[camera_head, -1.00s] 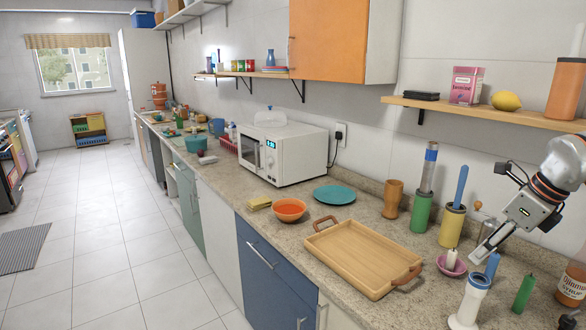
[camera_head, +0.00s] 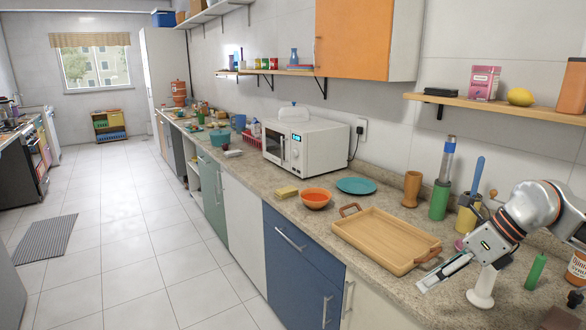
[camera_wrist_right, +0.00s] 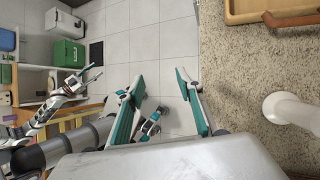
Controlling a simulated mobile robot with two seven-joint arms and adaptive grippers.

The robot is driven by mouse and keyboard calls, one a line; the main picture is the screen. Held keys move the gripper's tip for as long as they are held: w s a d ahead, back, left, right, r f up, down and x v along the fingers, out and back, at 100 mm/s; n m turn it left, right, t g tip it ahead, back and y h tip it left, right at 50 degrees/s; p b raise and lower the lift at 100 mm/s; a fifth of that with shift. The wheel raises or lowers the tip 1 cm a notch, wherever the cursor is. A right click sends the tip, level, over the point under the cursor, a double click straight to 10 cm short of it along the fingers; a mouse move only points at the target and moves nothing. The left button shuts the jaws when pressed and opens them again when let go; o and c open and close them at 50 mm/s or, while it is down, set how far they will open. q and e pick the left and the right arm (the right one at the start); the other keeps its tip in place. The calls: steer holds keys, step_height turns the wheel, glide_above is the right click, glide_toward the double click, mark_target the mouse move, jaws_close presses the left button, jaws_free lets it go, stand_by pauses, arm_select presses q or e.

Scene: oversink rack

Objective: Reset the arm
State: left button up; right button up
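My right gripper (camera_head: 436,280) is at the front edge of the counter, between the wooden tray (camera_head: 385,241) and the white stand (camera_head: 483,288). In the right wrist view its two fingers (camera_wrist_right: 160,95) are spread apart with nothing held between them, over the floor beside the counter edge. An arm of mine with a small gripper (camera_wrist_right: 86,76) shows at the left of the right wrist view, away from the counter. It is too small there to tell the finger state. My left arm is not in the head view.
The wooden tray and white stand sit close to my right gripper. A green candle-like bottle (camera_head: 536,271), an orange-capped bottle (camera_head: 577,268) and the green cylinder (camera_head: 439,203) stand nearby. A shelf (camera_head: 495,106) hangs above.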

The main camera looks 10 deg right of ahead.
steer(key=s+a+f+m+t+y, duration=0.15)
steer(key=a+m+y, duration=0.25)
steer(key=a, duration=0.4)
steer(key=s+a+f+m+t+y, duration=0.1)
steer(key=a+m+t+y, duration=0.25)
steer(key=a, duration=0.45)
steer(key=s+a+f+m+t+y, duration=0.15)
steer(key=a+m+y, duration=0.25)
steer(key=a, duration=0.5)
steer(key=d+f+m+t+h, duration=0.3)
steer(key=f+m+h, duration=0.2)
steer(key=f+m, duration=0.3)
steer(key=d+f+m+t+h, duration=0.3)
steer(key=f+m+h, duration=0.25)
steer(key=m, duration=0.45)
steer(key=s+d+f+m+g+h, duration=0.1)
steer(key=s+f+m+g+h, duration=0.1)
steer(key=s+f+m, duration=0.2)
steer(key=s+d+f+m+g+h, duration=0.1)
steer(key=s+f+m+g+h, duration=0.1)
steer(key=s+f, duration=0.8)
step_height(320, 180, down, 4)
steer(key=m+g, duration=0.1)
steer(key=m, duration=0.1)
steer(key=shift+s+d+r+m, duration=0.15)
steer(key=shift+s+d+m, duration=0.1)
steer(key=shift+s+m, duration=0.1)
steer(key=shift+c, duration=0.3)
